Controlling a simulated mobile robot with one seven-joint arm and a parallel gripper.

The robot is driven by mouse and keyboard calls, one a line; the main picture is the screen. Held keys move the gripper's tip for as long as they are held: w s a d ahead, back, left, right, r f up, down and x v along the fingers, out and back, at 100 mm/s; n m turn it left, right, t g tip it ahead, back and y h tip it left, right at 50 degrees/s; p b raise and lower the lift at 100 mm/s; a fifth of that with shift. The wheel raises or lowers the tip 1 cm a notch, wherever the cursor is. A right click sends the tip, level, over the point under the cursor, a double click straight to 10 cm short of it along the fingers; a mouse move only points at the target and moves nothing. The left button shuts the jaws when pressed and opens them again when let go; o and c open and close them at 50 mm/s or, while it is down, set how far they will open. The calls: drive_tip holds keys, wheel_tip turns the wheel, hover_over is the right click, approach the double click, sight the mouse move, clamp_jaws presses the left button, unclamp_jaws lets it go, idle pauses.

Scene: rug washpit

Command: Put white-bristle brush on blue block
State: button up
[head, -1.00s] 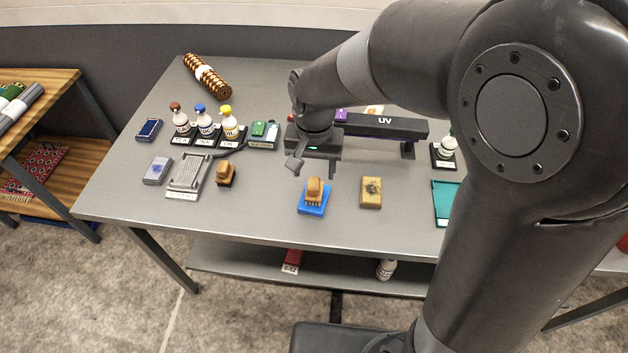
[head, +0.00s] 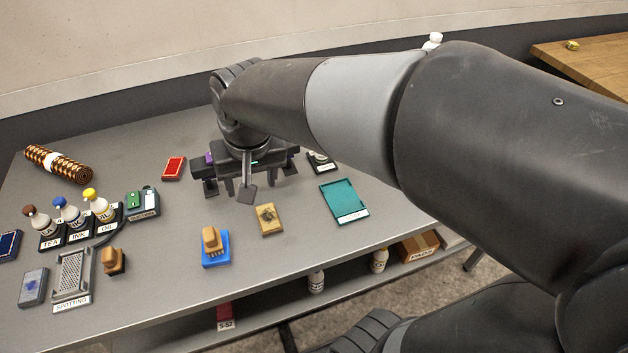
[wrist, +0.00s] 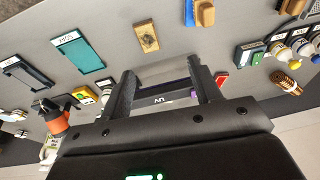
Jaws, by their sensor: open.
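A wooden-backed brush (head: 211,238) with pale bristles stands on the blue block (head: 216,260) near the table's front edge. The brush (wrist: 204,13) and blue block (wrist: 190,14) also show at the top edge of the wrist view, partly cut off. A second wooden brush with dark bristles (head: 113,261) stands farther left. My gripper (head: 251,184) is open and empty, above the back of the table before the dark UV bar. It is behind and to the right of the blue block, apart from it. In the wrist view nothing is between its fingers (wrist: 160,70).
A tan block with a dark mark (head: 268,219) lies right of the blue block, and a teal tray (head: 344,201) farther right. Labelled bottles (head: 71,213) and a grey spotting tray (head: 73,275) stand left. The dark UV bar (head: 287,160) stands behind my gripper.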

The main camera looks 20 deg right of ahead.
drive_tip(key=s+d+r+t, duration=0.2)
drive_tip(key=s+d+t, duration=0.1)
drive_tip(key=s+d, duration=0.5)
drive_tip(key=shift+s+d+r+h, duration=0.35)
drive_tip(key=shift+d+r+h, duration=0.05)
drive_tip(key=shift+d, duration=0.45)
